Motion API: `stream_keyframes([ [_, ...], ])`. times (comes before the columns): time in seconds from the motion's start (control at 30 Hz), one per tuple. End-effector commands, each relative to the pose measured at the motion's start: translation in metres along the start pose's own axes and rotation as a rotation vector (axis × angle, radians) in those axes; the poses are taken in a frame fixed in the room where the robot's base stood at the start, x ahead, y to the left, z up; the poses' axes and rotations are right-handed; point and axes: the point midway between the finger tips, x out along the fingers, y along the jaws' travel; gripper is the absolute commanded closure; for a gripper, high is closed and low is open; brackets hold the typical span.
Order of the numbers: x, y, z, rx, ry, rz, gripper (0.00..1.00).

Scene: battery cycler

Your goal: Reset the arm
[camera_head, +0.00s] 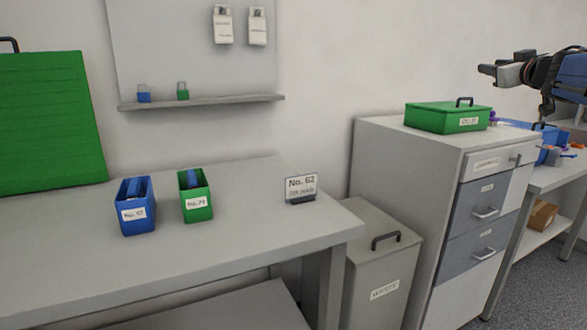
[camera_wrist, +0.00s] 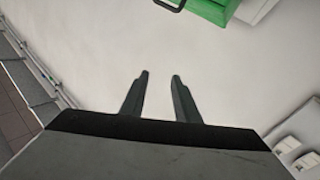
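My gripper (camera_head: 490,69) is at the upper right of the head view, raised in the air above and to the right of the green box, pointing left. In the wrist view my gripper (camera_wrist: 159,76) shows its two dark fingers apart with nothing between them. The pale wall fills most of the wrist view behind them. My arm runs off the right edge of the head view.
A green lidded box (camera_head: 447,117) sits on a grey drawer cabinet (camera_head: 384,140). A blue bin (camera_head: 137,218) and a green bin (camera_head: 196,203) stand on the workbench (camera_head: 250,215) by a sign (camera_head: 301,188). A lidded waste bin (camera_head: 375,270) stands between bench and cabinet.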

Motion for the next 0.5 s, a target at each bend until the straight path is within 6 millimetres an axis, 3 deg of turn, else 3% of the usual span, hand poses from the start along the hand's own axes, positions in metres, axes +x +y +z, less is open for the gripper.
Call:
stream_keyframes([
  [0.03,-0.012,-0.015,-0.001,0.016,0.002,0.042,0.71],
  [0.17,-0.045,-0.038,0.019,0.063,-0.051,0.159,0.71],
  [0.27,-0.077,-0.061,0.050,0.101,-0.139,0.223,0.71],
  [0.5,-0.163,-0.130,0.148,0.170,-0.431,0.249,0.71],
])
